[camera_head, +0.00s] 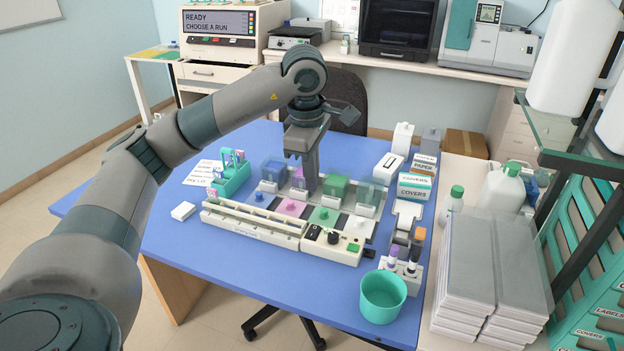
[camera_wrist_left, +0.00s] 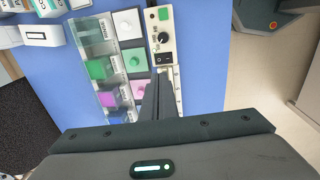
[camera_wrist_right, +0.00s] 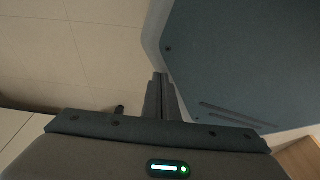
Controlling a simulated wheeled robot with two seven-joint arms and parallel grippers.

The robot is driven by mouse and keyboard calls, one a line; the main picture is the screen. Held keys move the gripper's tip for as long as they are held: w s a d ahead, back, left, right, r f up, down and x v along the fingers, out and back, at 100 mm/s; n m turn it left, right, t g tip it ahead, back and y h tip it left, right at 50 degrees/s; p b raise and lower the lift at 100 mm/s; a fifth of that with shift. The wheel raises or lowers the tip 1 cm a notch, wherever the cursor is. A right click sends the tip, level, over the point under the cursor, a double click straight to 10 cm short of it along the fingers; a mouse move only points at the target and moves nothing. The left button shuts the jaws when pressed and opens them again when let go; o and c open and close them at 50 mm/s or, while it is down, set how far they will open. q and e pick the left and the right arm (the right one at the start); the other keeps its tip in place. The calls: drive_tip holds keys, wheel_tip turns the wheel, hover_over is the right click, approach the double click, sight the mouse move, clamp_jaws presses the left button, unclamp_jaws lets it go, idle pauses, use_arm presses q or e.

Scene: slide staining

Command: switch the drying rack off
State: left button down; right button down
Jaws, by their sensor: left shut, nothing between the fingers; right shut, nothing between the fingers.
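The drying rack (camera_head: 252,224) is a long cream slatted unit on the blue table, with a control panel (camera_head: 343,249) at its right end. The panel carries a black rocker switch (camera_head: 313,232), a black knob (camera_head: 333,237) and a green button (camera_head: 353,247). The left wrist view also shows the rocker switch (camera_wrist_left: 165,58), knob (camera_wrist_left: 163,37) and green button (camera_wrist_left: 163,14). My left gripper (camera_head: 308,187) is shut and empty, pointing down behind the rack; its tips (camera_wrist_left: 161,74) appear just beside the switch. My right gripper (camera_wrist_right: 158,78) is shut and empty, away from the rack.
Staining dishes with coloured lids (camera_head: 325,216) stand directly behind the rack. A teal slide holder (camera_head: 232,178) is at left, a teal cup (camera_head: 382,296) at front right. A small rack of vials (camera_head: 405,265) stands right of the panel.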

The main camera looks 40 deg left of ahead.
sight(315, 227)
drive_tip(key=shift+s, duration=0.1)
use_arm(q)
drive_tip(key=p, duration=0.8)
drive_tip(key=shift+w+a+r+p, duration=0.1)
drive_tip(key=shift+w+a+p, duration=0.1)
drive_tip(key=shift+p, duration=0.1)
use_arm(e)
drive_tip(key=s+d+r+g, duration=0.2)
drive_tip(key=s+d+r, duration=0.1)
drive_tip(key=s+r, duration=0.3)
drive_tip(key=shift+s+r+h, duration=0.3)
drive_tip(key=shift+s+r, duration=0.05)
drive_tip(key=shift+s, duration=0.2)
